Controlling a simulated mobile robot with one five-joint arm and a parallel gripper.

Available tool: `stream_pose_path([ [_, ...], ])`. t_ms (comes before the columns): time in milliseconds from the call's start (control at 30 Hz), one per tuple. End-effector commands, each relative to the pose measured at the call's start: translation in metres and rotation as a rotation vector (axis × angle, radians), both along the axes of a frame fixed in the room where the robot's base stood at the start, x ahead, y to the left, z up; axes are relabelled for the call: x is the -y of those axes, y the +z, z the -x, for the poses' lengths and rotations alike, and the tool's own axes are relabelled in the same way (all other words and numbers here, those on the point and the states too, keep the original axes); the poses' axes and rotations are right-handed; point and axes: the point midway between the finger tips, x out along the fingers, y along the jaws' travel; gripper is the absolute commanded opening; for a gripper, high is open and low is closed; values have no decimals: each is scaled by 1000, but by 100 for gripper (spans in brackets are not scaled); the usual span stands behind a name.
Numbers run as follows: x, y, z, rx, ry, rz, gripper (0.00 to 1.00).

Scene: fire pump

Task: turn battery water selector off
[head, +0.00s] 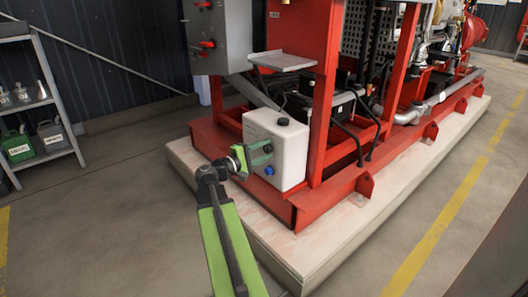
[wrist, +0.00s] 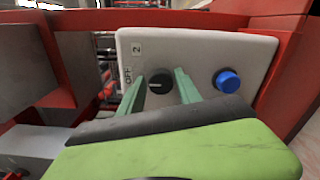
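The selector is a round black knob (wrist: 159,83) on the face of a white box (wrist: 195,50). A small light mark on the knob seems to point left, toward the "OFF" label (wrist: 127,76); it is too small to be sure. A "2" label (wrist: 136,47) sits above that. In the wrist view, the green fingers of my gripper (wrist: 161,88) are apart, one on each side of the knob. Contact with it cannot be told. In the head view, my gripper (head: 262,155) is at the left face of the white box (head: 290,150), where the knob is hidden.
A blue button (wrist: 228,80) sits right of the knob and also shows in the head view (head: 269,171). The box stands on a red frame (head: 335,195) over a pale plinth (head: 330,230). A grey control cabinet (head: 232,35) is above.

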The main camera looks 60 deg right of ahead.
Motion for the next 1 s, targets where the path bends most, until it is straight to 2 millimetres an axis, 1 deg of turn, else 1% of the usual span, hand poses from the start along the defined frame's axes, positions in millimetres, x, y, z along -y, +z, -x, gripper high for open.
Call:
stream_pose_path([
  [33,0,0,0,0,0,-1,49],
  [67,0,0,0,0,-1,-1,52],
  [100,0,0,0,0,-1,-1,53],
  [367,-1,0,1,1,-1,-2,53],
  [467,-9,-1,-2,1,-1,-2,53],
  [567,-28,-1,-8,0,2,-1,53],
  [800,-93,-1,-30,1,3,-2,53],
  [900,-118,-1,-38,1,3,-2,53],
  [1000,-139,-1,-46,0,2,-1,53],
])
